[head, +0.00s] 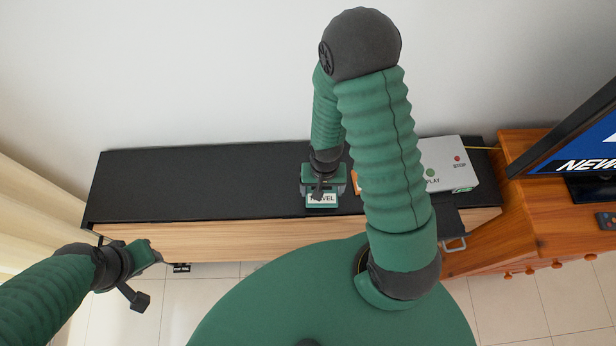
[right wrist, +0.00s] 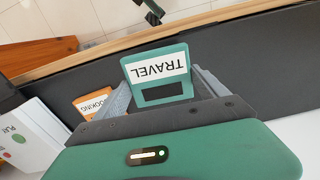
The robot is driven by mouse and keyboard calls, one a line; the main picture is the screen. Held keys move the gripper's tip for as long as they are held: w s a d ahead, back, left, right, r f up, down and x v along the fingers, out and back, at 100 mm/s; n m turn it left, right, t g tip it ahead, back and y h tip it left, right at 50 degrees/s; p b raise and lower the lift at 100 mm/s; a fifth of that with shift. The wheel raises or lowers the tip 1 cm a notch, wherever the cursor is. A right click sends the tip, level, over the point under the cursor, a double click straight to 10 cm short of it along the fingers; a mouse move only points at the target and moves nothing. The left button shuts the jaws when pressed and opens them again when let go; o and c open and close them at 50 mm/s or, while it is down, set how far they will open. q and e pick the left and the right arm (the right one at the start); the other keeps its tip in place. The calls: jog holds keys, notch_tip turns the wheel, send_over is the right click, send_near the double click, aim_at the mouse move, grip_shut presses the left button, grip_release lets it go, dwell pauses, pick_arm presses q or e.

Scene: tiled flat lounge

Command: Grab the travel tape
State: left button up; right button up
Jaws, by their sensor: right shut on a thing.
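The travel tape (head: 321,199) is a green cassette with a white label reading TRAVEL, over the black top of the cabinet. In the right wrist view the tape (right wrist: 158,75) sits between the grey fingers, label and dark window showing. My right gripper (head: 323,188) is shut on it; I cannot tell whether the tape still touches the cabinet top. My left gripper (head: 146,275) is at the lower left, in front of the cabinet and away from the tape; its finger opening is unclear.
An orange cooking tape (right wrist: 94,103) lies beside the travel tape, near a white player (head: 450,160) with PLAY and STOP buttons. The black cabinet top (head: 190,185) is clear on the left. A television (head: 580,150) and remote (head: 606,221) stand on the wooden cabinet at right.

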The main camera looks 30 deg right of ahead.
aim_at(334, 200)
jog(key=s, duration=0.1)
jog(key=s+d, duration=0.1)
jog(key=s, duration=0.2)
jog(key=shift+s+d+r, duration=0.1)
jog(key=shift+d+r, duration=0.05)
jog(key=shift+r, duration=0.1)
jog(key=shift+s+d+r+p, duration=0.1)
jog(key=shift+s+d+p, duration=0.15)
jog(key=shift+s+p, duration=0.7)
jog(key=shift+s+d+p, duration=0.25)
jog(key=shift+s+p, duration=0.45)
jog(key=shift+p, duration=0.4)
jog(key=shift+s+d+r+p, duration=0.1)
jog(key=shift+s+d+p, duration=0.15)
jog(key=shift+s+p, duration=0.7)
